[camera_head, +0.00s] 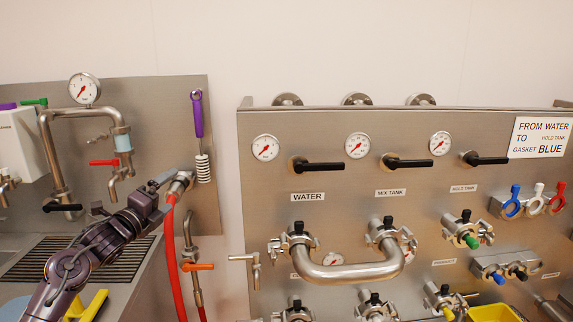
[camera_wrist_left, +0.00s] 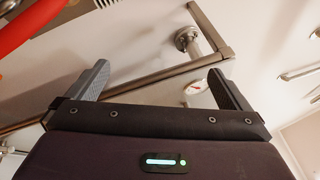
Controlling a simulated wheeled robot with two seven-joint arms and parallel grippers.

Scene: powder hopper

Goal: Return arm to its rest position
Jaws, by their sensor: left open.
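My left arm comes in from the lower left in the head view. Its gripper (camera_head: 168,190) is raised in front of the left steel panel, close to the upper end of the red hose. In the left wrist view the two fingers of the gripper (camera_wrist_left: 160,82) stand wide apart with nothing between them. I cannot tell whether the gripper touches the hose fitting. My right gripper is not in view.
The red hose (camera_head: 171,255) hangs beside my left gripper. A purple-handled brush (camera_head: 197,115) hangs above it. The panel with gauges and valves (camera_head: 340,205) carries a bent steel pipe (camera_head: 350,270). A sign (camera_head: 541,137) is at upper right. A grated drain (camera_head: 75,258) lies below my arm.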

